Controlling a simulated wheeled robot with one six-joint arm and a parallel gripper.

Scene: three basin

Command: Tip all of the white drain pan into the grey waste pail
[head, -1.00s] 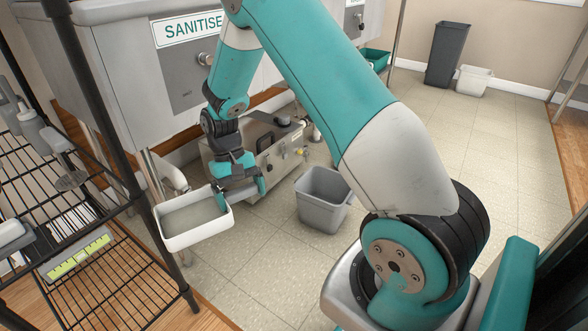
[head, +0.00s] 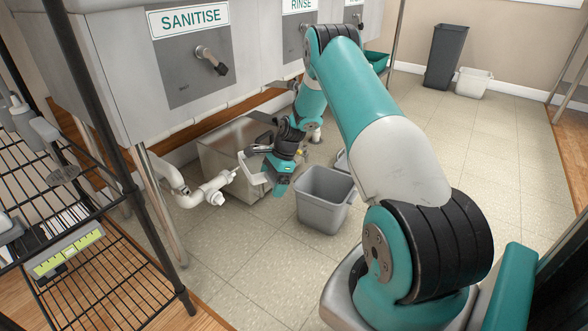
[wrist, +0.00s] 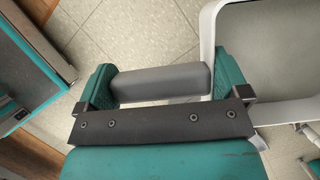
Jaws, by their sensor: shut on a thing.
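The white drain pan (head: 257,170) is tilted steeply in the head view, so little but its wall and rim shows. My gripper (head: 280,184) is just right of it, shut on a grey bar that looks like the pan's handle. In the wrist view my gripper (wrist: 160,84) has this bar between its fingers. The pan (wrist: 208,35) is beside the right finger there, with a grey inside; I cannot tell how much it holds. The grey waste pail (head: 325,215) stands upright on the floor, right of the pan and gripper. The pan appears apart from it.
A steel box (head: 222,150) is on the floor behind the pan, under the sinks. A white drain pipe (head: 212,190) hangs left of it. A black wire rack (head: 110,275) stands at the left. Floor in front of the pail is clear.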

